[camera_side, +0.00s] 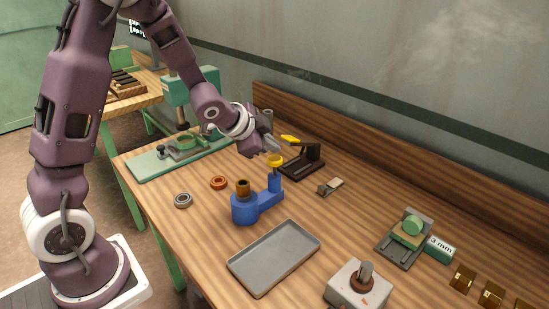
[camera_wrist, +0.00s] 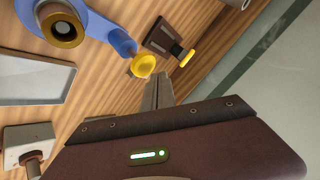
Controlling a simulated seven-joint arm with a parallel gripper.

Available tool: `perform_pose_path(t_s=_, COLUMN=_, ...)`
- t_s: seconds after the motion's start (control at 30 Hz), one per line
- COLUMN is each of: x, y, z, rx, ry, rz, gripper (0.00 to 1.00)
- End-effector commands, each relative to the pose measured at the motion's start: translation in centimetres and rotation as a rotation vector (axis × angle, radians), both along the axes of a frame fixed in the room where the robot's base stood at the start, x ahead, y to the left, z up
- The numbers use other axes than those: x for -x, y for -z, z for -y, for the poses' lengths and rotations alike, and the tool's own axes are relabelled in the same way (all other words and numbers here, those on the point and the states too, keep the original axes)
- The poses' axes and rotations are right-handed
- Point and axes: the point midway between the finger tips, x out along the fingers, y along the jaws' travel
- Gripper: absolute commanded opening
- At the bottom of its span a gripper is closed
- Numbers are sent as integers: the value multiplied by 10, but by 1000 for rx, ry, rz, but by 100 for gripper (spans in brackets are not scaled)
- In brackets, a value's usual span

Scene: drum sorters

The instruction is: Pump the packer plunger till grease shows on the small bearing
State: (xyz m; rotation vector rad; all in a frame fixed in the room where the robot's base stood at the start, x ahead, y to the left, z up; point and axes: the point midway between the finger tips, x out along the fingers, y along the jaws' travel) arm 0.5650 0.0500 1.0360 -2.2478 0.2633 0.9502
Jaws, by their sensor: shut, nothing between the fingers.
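The blue packer (camera_side: 243,211) stands on the bench, with a yellow plunger knob (camera_side: 275,160) on its slimmer post. The knob also shows in the wrist view (camera_wrist: 143,65). A brown-gold ringed part (camera_side: 243,187) sits on the packer's wide end; in the wrist view (camera_wrist: 62,28) it has a dark centre. I cannot tell whether grease shows on it. A grey ring bearing (camera_side: 183,200) and an orange-brown ring (camera_side: 219,183) lie on the bench to the left. My gripper (camera_side: 274,150) is shut and empty, just above the knob; contact cannot be told.
A dark stand with a yellow lever (camera_side: 290,138) is close behind my gripper. A grey tray (camera_side: 273,257) lies in front of the packer. A grey box with a post (camera_side: 360,287) and a green-topped fixture (camera_side: 404,238) stand to the right. A green press (camera_side: 190,88) stands at the back left.

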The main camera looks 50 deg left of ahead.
Motion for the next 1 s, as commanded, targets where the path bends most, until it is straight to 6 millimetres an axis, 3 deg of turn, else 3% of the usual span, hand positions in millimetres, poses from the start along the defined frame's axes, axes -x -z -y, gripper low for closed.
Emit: perform_pose_path(t_s=1.0, x=0, y=9, z=0, rx=0, ry=0, rz=0, gripper=0)
